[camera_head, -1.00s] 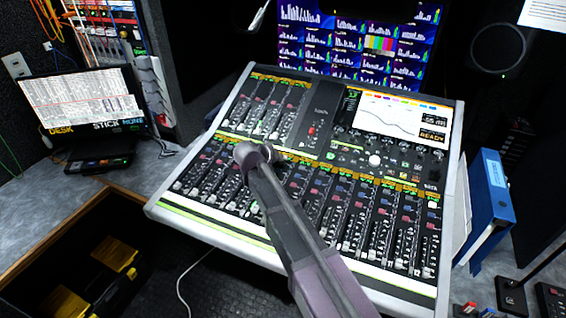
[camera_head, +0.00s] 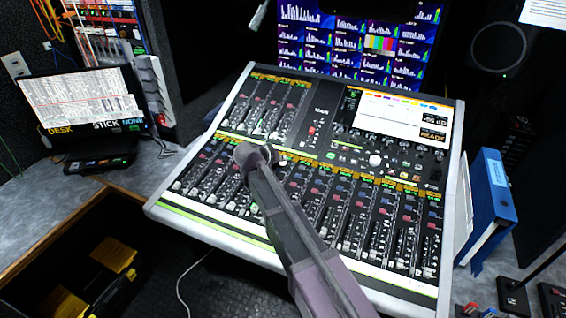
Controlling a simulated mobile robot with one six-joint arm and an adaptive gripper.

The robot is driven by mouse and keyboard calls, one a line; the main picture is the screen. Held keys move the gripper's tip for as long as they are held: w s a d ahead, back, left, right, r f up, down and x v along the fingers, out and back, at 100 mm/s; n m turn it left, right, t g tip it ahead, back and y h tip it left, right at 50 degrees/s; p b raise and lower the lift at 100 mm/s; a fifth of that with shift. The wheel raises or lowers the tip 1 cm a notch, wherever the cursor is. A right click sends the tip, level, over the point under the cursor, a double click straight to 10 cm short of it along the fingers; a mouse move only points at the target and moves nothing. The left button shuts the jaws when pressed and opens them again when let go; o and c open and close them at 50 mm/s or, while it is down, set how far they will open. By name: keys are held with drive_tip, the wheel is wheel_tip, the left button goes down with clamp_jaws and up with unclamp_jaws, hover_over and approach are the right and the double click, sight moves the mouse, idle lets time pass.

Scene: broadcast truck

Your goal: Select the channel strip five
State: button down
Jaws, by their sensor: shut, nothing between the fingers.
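The mixing console (camera_head: 300,262) stands in the middle of the head view, with a long lower bank of channel strips (camera_head: 345,215) and a shorter upper-left bank (camera_head: 265,105). My gripper (camera_head: 257,153) is shut and empty, at the upper edge of the lower bank, left of its middle. My arm crosses the bank from the lower right and hides part of several strips. I cannot tell whether the fingertips touch a button. The console's screen (camera_head: 395,115) is mostly white and reads READY; a small green digit, apparently 5, shows left of it.
A blue binder (camera_head: 490,205) stands just right of the console. A monitor wall (camera_head: 350,45) is behind it.

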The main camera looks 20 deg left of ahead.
sight(281, 167)
drive_tip(key=shift+r, duration=0.1)
idle(0.3)
drive_tip(key=shift+s+r+p, duration=0.1)
drive_tip(key=shift+r+p, duration=0.6)
drive_tip(key=shift+p, duration=0.15)
drive_tip(key=shift+s+r+p, duration=0.2)
drive_tip(key=shift+r+p, duration=1.05)
drive_tip(key=shift+s+r+p, duration=0.15)
drive_tip(key=shift+r+p, duration=1.1)
